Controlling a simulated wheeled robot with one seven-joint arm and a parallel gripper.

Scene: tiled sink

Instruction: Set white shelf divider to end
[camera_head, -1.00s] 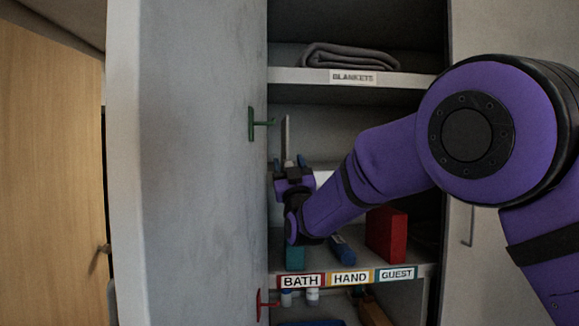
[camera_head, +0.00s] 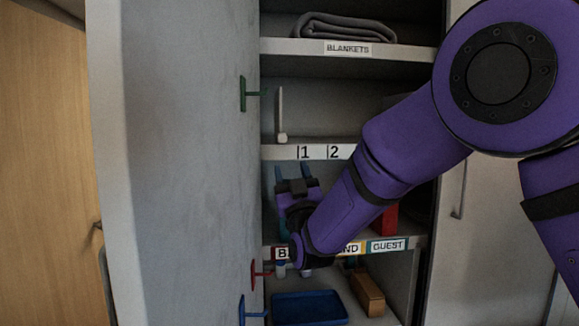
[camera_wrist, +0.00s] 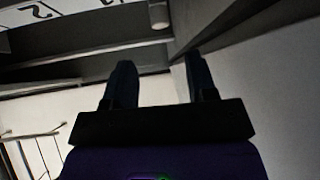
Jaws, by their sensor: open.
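The white shelf divider (camera_head: 280,108) is a thin upright bar with a small rounded foot. It stands at the left end of the middle shelf (camera_head: 285,152), beside the cabinet's left side. My gripper (camera_head: 293,172) is open and empty, below that shelf's front edge and below the divider. In the wrist view my two dark fingers (camera_wrist: 160,70) are spread apart with nothing between them. A pale rounded end (camera_wrist: 158,15), which looks like the divider's foot, shows above them, apart from the fingers.
The middle shelf bears labels 1 and 2 (camera_head: 325,152). A folded grey blanket (camera_head: 345,27) lies above. My arm hides part of the shelf below, with a red box (camera_head: 385,220). A blue tray (camera_head: 310,308) and brown block (camera_head: 367,291) sit lower. The grey door (camera_head: 190,160) has protruding hooks.

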